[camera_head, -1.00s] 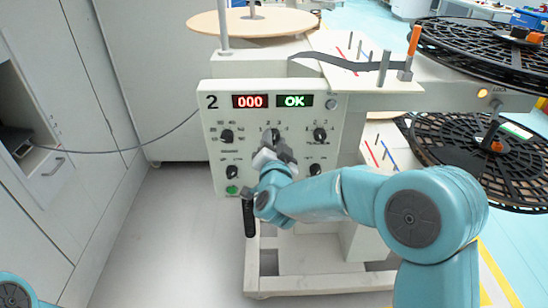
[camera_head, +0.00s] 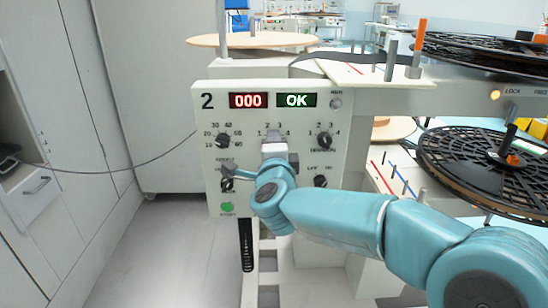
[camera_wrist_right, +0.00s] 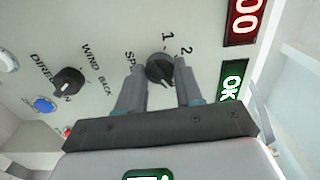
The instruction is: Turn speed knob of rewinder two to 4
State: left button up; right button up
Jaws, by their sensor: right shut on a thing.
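Rewinder two has a white control panel (camera_head: 208,165) marked 2, facing me in the head view. My right gripper (camera_head: 274,148) is at the top middle knob, in front of the panel. In the wrist view the dark round speed knob (camera_wrist_right: 159,66) sits between the fingertips of my right gripper (camera_wrist_right: 160,78), which is shut on it. The figures 1 and 2 show beside the knob; the higher figures are hidden or unreadable there. I cannot tell exactly which figure the pointer marks. The head view hides most of the knob behind the gripper. My left gripper is out of view.
A red display (camera_head: 248,101) reads 000 and a green display (camera_head: 296,100) reads OK. Other knobs lie close by, including the upper left knob (camera_head: 222,140) and upper right knob (camera_head: 324,141). A black reel (camera_head: 480,160) is at the right. A green button (camera_head: 227,208) is low on the panel.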

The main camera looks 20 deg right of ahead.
jog(key=shift+m+b, duration=0.65)
jog(key=shift+m, duration=0.25)
jog(key=o, duration=1)
jog(key=shift+o, duration=0.2)
jog(key=v, duration=1.6)
jog(key=shift+s+p, duration=0.15)
jog(key=shift+p, duration=0.25)
